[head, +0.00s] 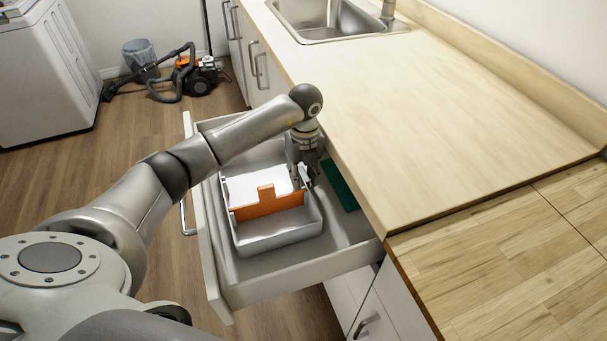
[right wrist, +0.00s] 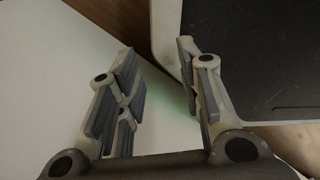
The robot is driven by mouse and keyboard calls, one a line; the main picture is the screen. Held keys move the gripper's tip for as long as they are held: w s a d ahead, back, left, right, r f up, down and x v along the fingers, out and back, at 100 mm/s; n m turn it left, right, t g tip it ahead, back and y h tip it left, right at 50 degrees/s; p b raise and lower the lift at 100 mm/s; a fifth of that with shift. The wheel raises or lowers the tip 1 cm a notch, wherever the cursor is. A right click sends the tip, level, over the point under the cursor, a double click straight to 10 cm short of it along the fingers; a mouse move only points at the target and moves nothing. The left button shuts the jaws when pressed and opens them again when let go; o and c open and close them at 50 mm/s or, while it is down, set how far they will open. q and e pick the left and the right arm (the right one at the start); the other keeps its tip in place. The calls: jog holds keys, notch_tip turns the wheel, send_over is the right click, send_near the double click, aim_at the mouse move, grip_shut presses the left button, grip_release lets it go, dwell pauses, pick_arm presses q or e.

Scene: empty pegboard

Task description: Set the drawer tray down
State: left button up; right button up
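The drawer tray (head: 278,240) is a light grey box with an orange divider (head: 266,204) across it. In the head view it is inside the open drawer (head: 268,290), towards the drawer's front. I cannot tell whether its base touches the drawer floor. My left gripper (head: 304,176) points down at the tray's far right wall, at or very close to it. Its fingers are small and partly hidden, so I cannot tell whether they grip the wall. My right gripper (right wrist: 162,95) shows in the right wrist view, with its fingers wide apart and nothing between them.
A dark green item (head: 340,186) lies in the drawer right of the tray. The wooden countertop (head: 430,130) overhangs the drawer's back and is clear, with a sink (head: 335,22) at its far end. A vacuum cleaner (head: 198,78) and a bin (head: 140,54) stand on the floor.

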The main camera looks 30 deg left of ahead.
pick_arm(q)
jog(key=shift+r, duration=0.1)
notch_tip(320, 180, up, 12)
jog(key=shift+b, duration=0.45)
dwell(0.6)
